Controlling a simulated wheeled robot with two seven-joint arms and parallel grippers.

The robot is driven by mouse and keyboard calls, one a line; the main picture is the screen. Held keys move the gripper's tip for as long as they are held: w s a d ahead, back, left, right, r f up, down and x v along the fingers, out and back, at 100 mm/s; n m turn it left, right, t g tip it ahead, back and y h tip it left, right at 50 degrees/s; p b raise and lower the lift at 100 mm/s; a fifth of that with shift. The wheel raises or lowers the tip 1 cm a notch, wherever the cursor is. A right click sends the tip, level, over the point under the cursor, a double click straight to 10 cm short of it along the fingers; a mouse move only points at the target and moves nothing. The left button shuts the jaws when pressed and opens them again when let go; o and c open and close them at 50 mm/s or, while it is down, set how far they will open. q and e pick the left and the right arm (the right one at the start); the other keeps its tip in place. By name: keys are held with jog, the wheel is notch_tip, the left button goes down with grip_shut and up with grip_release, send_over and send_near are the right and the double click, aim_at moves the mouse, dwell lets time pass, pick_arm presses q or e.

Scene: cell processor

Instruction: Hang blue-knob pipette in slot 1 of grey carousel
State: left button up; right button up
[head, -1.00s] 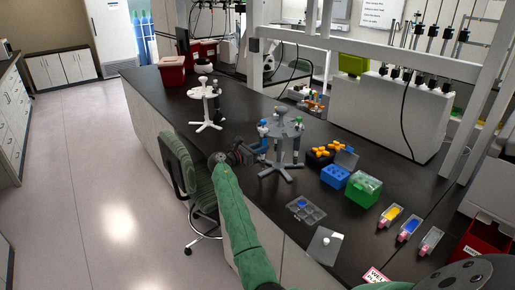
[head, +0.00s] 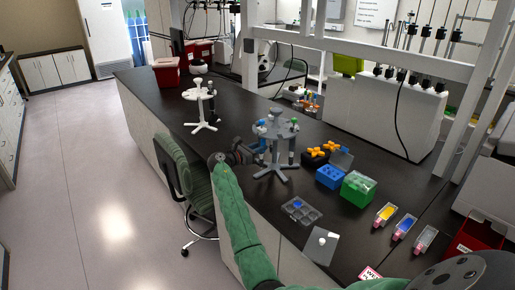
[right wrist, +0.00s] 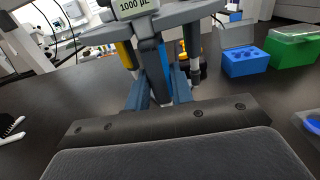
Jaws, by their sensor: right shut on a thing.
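The grey carousel (head: 276,131) stands on the dark bench in the middle of the head view, with a green-knob pipette (head: 293,127) hanging on its right side. My right gripper (head: 258,150) is at the carousel's left side, shut on the blue-knob pipette (head: 263,128), held roughly upright. In the right wrist view, the blue fingers (right wrist: 160,92) close on the pipette body below the grey carousel arms and a "1000 µL" label (right wrist: 138,6). I cannot tell whether the pipette rests in the slot. A yellow part (right wrist: 126,55) shows left of the fingers. My left gripper is not in view.
A white carousel (head: 200,95) stands further back left. Right of the grey carousel are a blue rack (head: 330,178), a green box (head: 357,190) and orange-topped items (head: 315,155). A grey tray (head: 301,211) lies in front. A chair (head: 197,185) stands left of the bench.

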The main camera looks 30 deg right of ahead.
jog(key=shift+f, duration=0.25)
dwell(1.0)
jog(key=o, duration=0.7)
jog(key=shift+d, duration=0.1)
jog(key=a+b, duration=0.1)
jog(key=a, duration=0.1)
jog(key=a+b, duration=0.1)
jog(key=a, duration=0.4)
jog(key=shift+s+a+b, duration=0.3)
jog(key=shift+a+b, duration=0.1)
